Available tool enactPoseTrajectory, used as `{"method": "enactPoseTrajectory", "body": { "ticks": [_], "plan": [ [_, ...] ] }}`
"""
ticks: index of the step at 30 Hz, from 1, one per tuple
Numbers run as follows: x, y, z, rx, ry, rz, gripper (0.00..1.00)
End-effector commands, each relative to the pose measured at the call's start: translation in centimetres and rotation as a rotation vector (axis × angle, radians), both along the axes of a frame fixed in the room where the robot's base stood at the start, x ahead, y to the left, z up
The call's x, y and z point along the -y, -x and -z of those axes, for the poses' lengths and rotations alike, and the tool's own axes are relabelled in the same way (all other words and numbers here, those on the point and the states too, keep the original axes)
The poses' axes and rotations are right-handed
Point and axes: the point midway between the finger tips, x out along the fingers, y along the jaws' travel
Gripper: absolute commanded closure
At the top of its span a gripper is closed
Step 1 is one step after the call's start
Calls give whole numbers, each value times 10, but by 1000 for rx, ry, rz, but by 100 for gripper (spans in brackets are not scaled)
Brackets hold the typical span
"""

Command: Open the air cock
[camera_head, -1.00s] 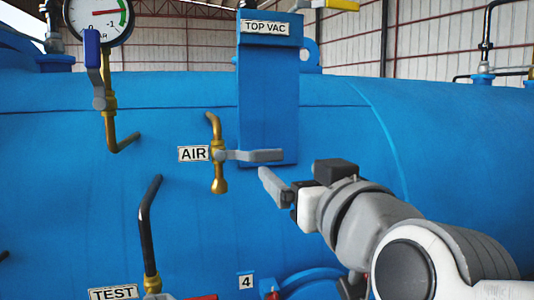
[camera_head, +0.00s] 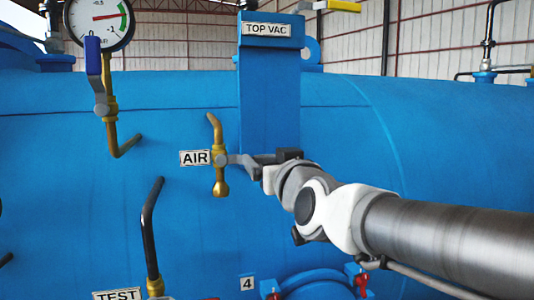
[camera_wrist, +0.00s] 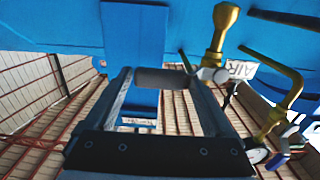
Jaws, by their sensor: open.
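The air cock is a brass valve (camera_head: 220,175) on the blue tank, with a grey lever handle (camera_head: 238,159) pointing right, roughly level. The AIR label (camera_head: 195,158) is left of it. My gripper (camera_head: 262,168) is at the handle's right end and hides part of it. In the wrist view, which shows the scene upside down, my open gripper (camera_wrist: 160,82) has its two fingers apart, with the grey handle (camera_wrist: 162,78) between or just beyond the fingertips. Contact cannot be told. The brass valve body (camera_wrist: 219,40) is to the right there.
A gauge (camera_head: 98,20) and a blue-handled valve (camera_head: 93,57) are at upper left. A black bent pipe (camera_head: 149,230) rises below the air cock, above the TEST label (camera_head: 116,295). The TOP VAC bracket (camera_head: 268,85) stands behind and above the handle.

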Motion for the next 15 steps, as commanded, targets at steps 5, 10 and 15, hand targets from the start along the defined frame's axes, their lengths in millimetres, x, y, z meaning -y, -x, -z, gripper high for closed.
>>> {"method": "enactPoseTrajectory", "body": {
  "ticks": [5,10,15],
  "plan": [
    [-8,-23,0,-1,1,-2,12],
    [-11,-35,0,-1,0,-1,12],
    [-12,-39,0,1,1,0,12]
  ]
}}
